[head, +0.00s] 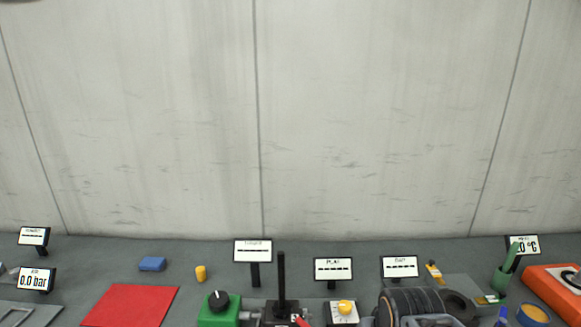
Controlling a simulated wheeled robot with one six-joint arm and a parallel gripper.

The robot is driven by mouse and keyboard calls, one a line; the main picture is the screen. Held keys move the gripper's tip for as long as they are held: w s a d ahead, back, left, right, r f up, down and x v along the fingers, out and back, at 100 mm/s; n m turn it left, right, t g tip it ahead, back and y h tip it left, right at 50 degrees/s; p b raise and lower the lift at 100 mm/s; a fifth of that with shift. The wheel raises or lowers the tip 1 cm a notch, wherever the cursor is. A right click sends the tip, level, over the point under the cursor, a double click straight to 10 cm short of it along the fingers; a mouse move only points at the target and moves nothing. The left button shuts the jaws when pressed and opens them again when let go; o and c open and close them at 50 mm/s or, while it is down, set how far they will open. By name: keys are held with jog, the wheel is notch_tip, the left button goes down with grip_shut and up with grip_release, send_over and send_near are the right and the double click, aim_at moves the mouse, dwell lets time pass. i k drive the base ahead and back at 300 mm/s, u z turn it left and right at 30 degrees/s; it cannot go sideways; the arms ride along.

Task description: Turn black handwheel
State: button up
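A round black knob (219,299) with a pale mark sits on top of a green block (219,316) at the lower edge of the head view. It looks like the black handwheel. The block's lower part is cut off by the frame. A black upright post (281,278) rises from a dark base just to its right, with a grey bar between them. I do not make out my gripper in this view, so its place relative to the handwheel does not show.
A yellow knob (344,307) sits on a pale block, right of the post. Dark ribbed coils (407,304) stand farther right. Several signs (253,251) stand on the grey bench. A red mat (130,305), blue block (152,264) and yellow cylinder (201,273) lie left.

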aim_at(219, 300)
jog(key=z, duration=0.05)
jog(key=k, duration=0.5)
jog(key=z, duration=2.2)
jog(key=k, duration=1.35)
jog(key=u, duration=2.2)
jog(key=i, duration=1)
jog(key=u, duration=0.05)
